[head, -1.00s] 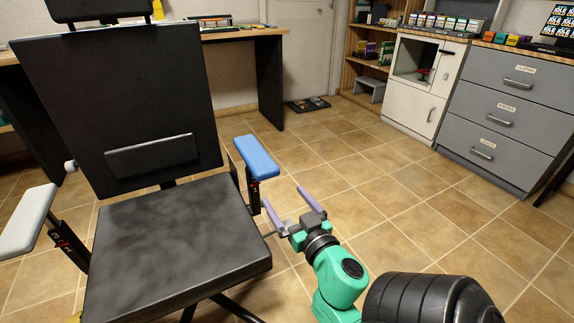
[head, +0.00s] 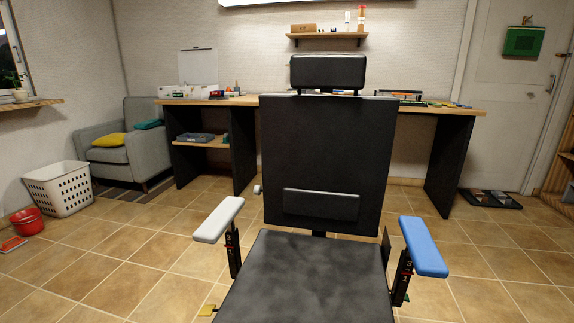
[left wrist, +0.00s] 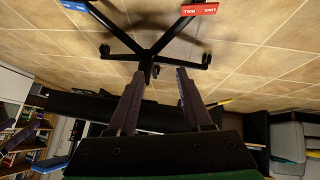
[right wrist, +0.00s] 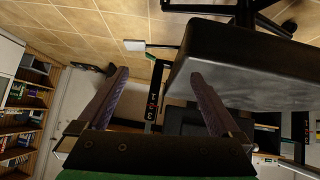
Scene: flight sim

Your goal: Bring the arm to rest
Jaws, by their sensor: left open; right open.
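Neither of my arms shows in the head view. My left gripper (left wrist: 157,78) shows in the left wrist view with its two dark fingers apart and nothing between them. Beyond its fingertips is the black wheeled chair base (left wrist: 150,55). My right gripper (right wrist: 158,78) shows in the right wrist view with its fingers spread and empty. I cannot tell the exact distance.
The black chair (head: 320,165) stands directly ahead, with a white armrest (head: 218,220) on the left and a blue armrest (head: 423,246) on the right. A desk (head: 240,101) stands behind it. A laundry basket (head: 60,190) and red bucket (head: 27,222) are far left. Tiled floor is free on both sides.

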